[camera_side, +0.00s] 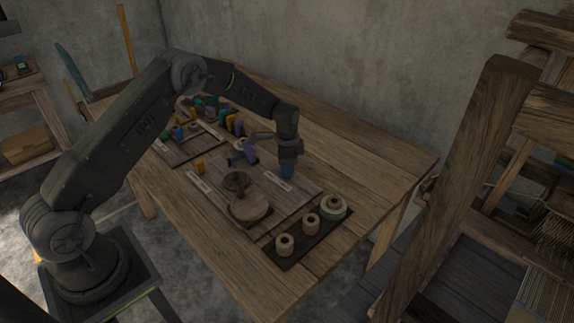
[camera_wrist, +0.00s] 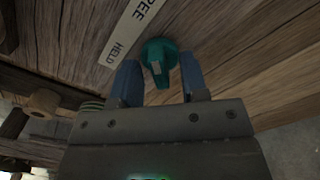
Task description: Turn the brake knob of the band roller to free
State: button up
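The brake knob (camera_wrist: 158,52) is teal, with a bar-shaped grip and a pale mark on it, in the wrist view. A pale label strip (camera_wrist: 128,32) beside it reads HELD at one end and, partly cut off, "EE" at the other. The grip's marked end points toward the bottom of the wrist view. My gripper (camera_wrist: 160,80) is open, with one blue finger on each side of the knob's grip and gaps showing. In the side view my gripper (camera_side: 287,170) points down over the table by a label strip (camera_side: 278,181); the knob is hidden there.
A dark tray (camera_side: 290,255) with several thread spools stands at the table's front right. A round wooden disc (camera_side: 249,206) and a dark round piece (camera_side: 237,182) lie left of my gripper. Coloured pieces (camera_side: 235,124) stand behind. A loom frame (camera_side: 455,190) rises at right.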

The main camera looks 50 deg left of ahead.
jog(key=shift+r, duration=0.1)
notch_tip(320, 180, up, 14)
dwell(0.6)
jog(key=s+d+r+n+t, duration=0.1)
jog(key=s+d+r+n, duration=0.15)
jog(key=s+r, duration=0.5)
jog(key=s+d+r+n+t, duration=0.2)
jog(key=s+d+r, duration=0.2)
jog(key=s+r, duration=0.35)
jog(key=s+d+n+t, duration=0.2)
jog(key=s+d+n, duration=0.1)
jog(key=s, duration=1.6)
jog(key=shift+n+t, duration=0.3)
jog(key=shift+n, duration=0.05)
